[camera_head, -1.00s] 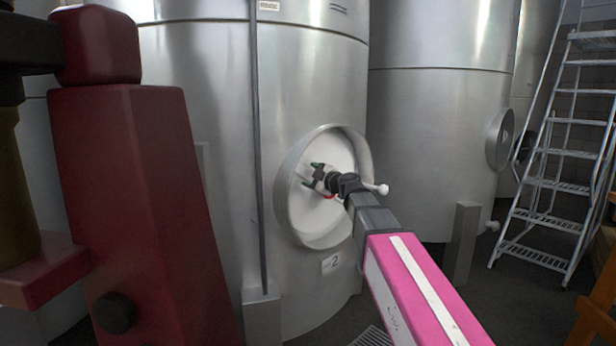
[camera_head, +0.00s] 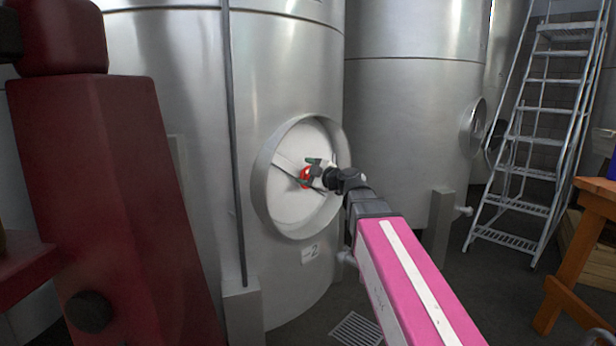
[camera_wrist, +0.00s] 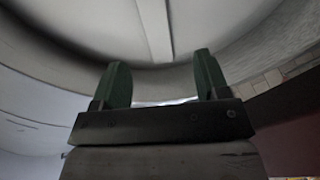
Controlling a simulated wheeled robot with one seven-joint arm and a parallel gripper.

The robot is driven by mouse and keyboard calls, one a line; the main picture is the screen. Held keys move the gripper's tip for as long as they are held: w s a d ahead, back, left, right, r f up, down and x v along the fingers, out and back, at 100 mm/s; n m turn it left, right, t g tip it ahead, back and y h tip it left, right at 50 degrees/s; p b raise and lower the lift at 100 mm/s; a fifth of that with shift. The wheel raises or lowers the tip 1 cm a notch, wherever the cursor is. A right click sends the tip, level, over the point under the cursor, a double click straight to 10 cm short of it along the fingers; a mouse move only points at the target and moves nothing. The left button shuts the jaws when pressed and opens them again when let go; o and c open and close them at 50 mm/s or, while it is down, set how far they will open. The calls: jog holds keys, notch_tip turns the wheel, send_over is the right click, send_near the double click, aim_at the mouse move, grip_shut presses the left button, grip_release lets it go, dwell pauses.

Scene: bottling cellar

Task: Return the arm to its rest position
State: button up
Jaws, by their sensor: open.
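My gripper (camera_head: 314,175) is at the end of my pink-and-grey arm, in front of the round door (camera_head: 290,208) of the steel tank marked 2. In the wrist view my gripper (camera_wrist: 161,85) shows two green fingers spread apart with nothing between them. A pale door face with a raised bar (camera_wrist: 155,28) lies beyond the fingertips. A red part (camera_head: 305,178) on the door shows just behind the gripper in the head view. I cannot tell whether the fingers touch the door.
A second steel tank (camera_head: 410,120) stands to the right. A metal stair ladder (camera_head: 545,130) and a wooden stand (camera_head: 572,255) are farther right. A dark red machine (camera_head: 120,190) fills the left side. A floor grate (camera_head: 357,329) lies below, with open floor right of my arm.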

jog(key=s+d+f+m+g+h, duration=0.2)
jog(key=d+f+m, duration=0.1)
jog(key=f, duration=0.7)
jog(key=s+d+f+m+g+h, duration=0.2)
jog(key=d+f+m+h, duration=0.15)
jog(key=f, duration=0.55)
jog(key=s+d+f+m+g+h, duration=0.1)
jog(key=s+d+f+m+g, duration=0.2)
jog(key=f, duration=0.7)
jog(key=s+d+f+m+g+h, duration=0.2)
jog(key=s+d+f+m, duration=0.3)
jog(key=f, duration=0.3)
jog(key=s+d+f+m+g+h, duration=0.2)
jog(key=s+d+f+m+h, duration=0.3)
jog(key=s+d+f+m, duration=0.1)
notch_tip(320, 180, down, 2)
jog(key=shift+s+d+f+g, duration=0.2)
jog(key=shift+s+d+g, duration=0.1)
jog(key=shift+s+d, duration=0.45)
jog(key=shift+w+m, duration=0.1)
jog(key=shift+m, duration=0.15)
